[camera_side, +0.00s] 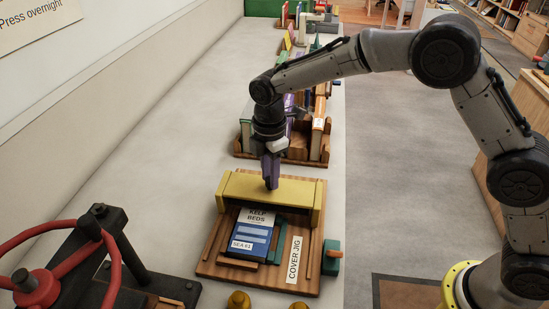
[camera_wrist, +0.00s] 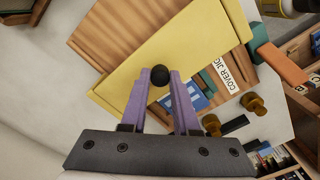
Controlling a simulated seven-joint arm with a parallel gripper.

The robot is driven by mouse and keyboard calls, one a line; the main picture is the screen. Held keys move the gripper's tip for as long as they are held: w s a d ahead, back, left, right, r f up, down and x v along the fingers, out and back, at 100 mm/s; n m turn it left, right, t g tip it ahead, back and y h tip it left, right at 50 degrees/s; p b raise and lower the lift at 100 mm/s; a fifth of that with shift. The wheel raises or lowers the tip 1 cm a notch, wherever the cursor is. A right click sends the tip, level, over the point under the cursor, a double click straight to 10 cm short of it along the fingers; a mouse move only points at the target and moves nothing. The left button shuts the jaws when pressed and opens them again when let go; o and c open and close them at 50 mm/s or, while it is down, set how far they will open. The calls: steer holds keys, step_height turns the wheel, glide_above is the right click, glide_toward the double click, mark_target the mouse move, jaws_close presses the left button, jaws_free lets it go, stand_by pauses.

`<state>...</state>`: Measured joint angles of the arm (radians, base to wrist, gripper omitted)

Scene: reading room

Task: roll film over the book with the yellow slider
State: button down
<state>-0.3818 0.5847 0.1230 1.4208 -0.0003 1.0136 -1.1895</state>
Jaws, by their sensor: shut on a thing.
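The yellow slider (camera_side: 290,192) lies across the wooden cover jig (camera_side: 220,258), over the far end of the blue book (camera_side: 252,238) labelled "KELP BEDS". The near part of the book shows in front of the slider; its far part is hidden. My gripper (camera_side: 271,180) points down at the middle of the slider. In the wrist view my gripper's purple fingers (camera_wrist: 160,82) are shut on the dark round knob (camera_wrist: 160,75) of the yellow slider (camera_wrist: 200,50). A corner of the book (camera_wrist: 197,97) shows beside the right finger. I cannot make out any film.
A red-wheeled press (camera_side: 60,262) stands at the near left. Two brass knobs (camera_side: 238,300) are at the near edge. A wooden rack of books (camera_side: 318,135) stands behind the jig. Bare grey counter lies left of the jig.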

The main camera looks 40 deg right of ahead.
steer(key=s+a, duration=1)
steer(key=a, duration=0.1)
steer(key=shift+s+r, duration=0.15)
steer(key=shift+s, duration=0.25)
steer(key=c, duration=0.8)
jaws_free()
steer(key=shift+s, duration=0.1)
steer(key=shift+o, duration=0.7)
step_height(320, 180, up, 14)
